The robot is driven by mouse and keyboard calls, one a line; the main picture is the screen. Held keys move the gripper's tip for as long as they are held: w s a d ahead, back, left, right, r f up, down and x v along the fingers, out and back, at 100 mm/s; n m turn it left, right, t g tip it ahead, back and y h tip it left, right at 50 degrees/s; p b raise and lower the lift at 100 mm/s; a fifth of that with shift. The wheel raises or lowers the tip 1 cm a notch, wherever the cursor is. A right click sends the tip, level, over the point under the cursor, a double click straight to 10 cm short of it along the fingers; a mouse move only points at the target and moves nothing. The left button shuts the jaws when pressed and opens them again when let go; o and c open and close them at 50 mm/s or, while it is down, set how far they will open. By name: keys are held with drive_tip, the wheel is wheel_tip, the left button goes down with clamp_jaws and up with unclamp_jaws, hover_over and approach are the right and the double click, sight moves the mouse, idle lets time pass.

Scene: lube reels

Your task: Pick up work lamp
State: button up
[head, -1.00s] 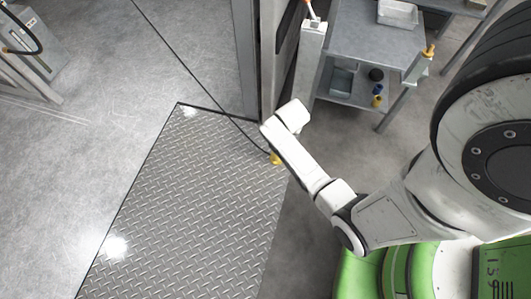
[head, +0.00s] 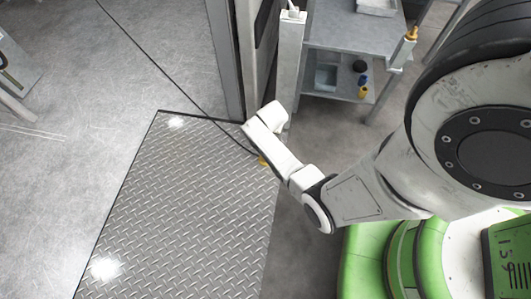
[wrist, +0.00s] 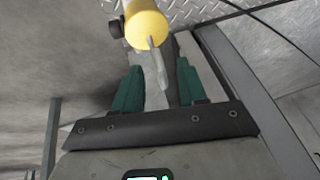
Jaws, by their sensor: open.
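The work lamp appears as a yellow body (wrist: 147,25) with a grey hook-like part, at the top of the wrist view just past my fingertips. In the head view a small part of its yellow body (head: 262,160) shows beside my wrist, with a dark cable running up and left from there. My gripper (wrist: 158,80) is open, with one green-padded finger on each side of the grey part. I cannot tell whether either finger touches it. My wrist hides the fingers in the head view.
A diamond-plate floor panel (head: 190,210) lies below and to the left. A grey cabinet post (head: 226,60) stands close behind my wrist. A metal shelf unit (head: 345,45) with small bottles is at upper right. Open concrete floor (head: 90,90) is at left.

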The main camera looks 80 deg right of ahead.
clamp_jaws()
idle(1.4)
